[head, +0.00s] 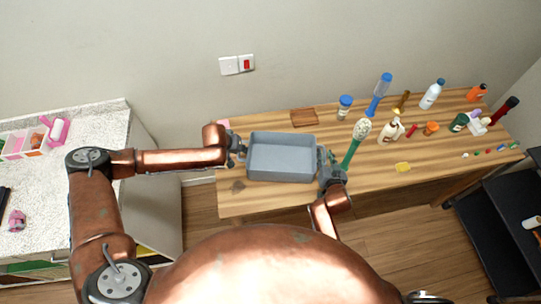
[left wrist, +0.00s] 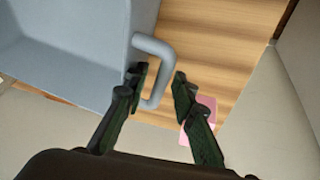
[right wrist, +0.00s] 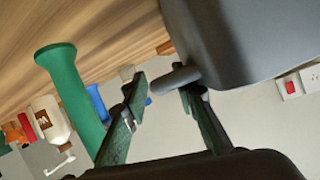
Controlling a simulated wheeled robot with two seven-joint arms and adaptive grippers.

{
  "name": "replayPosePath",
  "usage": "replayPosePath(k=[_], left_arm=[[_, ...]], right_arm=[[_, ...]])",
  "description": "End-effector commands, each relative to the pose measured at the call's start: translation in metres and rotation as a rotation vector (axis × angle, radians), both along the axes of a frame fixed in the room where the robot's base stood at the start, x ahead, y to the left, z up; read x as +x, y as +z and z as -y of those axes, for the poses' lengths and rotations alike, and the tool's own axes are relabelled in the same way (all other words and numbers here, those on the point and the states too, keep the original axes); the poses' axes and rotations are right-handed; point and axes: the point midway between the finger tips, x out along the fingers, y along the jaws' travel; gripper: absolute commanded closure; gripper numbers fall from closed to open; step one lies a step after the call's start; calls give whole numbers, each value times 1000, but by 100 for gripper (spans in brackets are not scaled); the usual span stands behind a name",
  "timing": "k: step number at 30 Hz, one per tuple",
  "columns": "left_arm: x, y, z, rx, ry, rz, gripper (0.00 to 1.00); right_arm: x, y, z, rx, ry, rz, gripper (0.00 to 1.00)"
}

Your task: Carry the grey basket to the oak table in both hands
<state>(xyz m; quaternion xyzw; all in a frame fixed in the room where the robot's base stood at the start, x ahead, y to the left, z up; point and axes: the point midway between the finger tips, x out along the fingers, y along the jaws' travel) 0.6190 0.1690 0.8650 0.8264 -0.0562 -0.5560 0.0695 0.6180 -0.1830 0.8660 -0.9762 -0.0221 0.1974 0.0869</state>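The grey basket (head: 283,175) is empty and looks level at the left end of the oak table (head: 250,202), apparently resting on its top. My left gripper (head: 240,148) is at the basket's left side. In the left wrist view, the open left fingers (left wrist: 160,82) straddle part of the basket's handle (left wrist: 160,48), with a gap beside it. My right gripper (head: 327,167) is at the basket's right side. In the right wrist view, its open fingers (right wrist: 163,88) have the other handle (right wrist: 176,79) near the right finger, with clear space on the left.
A green-handled brush (head: 354,147) stands close to my right gripper. A brown wooden block (head: 304,117) lies behind the basket. A speckled counter (head: 95,125) is on the left.

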Motion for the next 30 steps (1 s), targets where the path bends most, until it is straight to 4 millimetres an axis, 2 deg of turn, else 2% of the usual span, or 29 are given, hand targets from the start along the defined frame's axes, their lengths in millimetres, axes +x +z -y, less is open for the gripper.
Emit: replayPosePath(k=[7, 15, 21, 26, 30], left_arm=[[-4, 10, 0, -4, -3, 1, 74], [-19, 47, -8, -3, -1, 1, 74], [-27, 67, -12, -1, 1, 0, 74], [-30, 73, -14, 0, 1, 1, 74], [-30, 73, -14, 0, 1, 0, 74]], right_arm=[[0, 0, -2, 2, 3, 2, 73], [0, 1, -2, 2, 3, 2, 73], [0, 0, -2, 1, 3, 1, 73], [-3, 1, -2, 2, 2, 0, 73], [-19, 7, 0, 2, 1, 0, 73]])
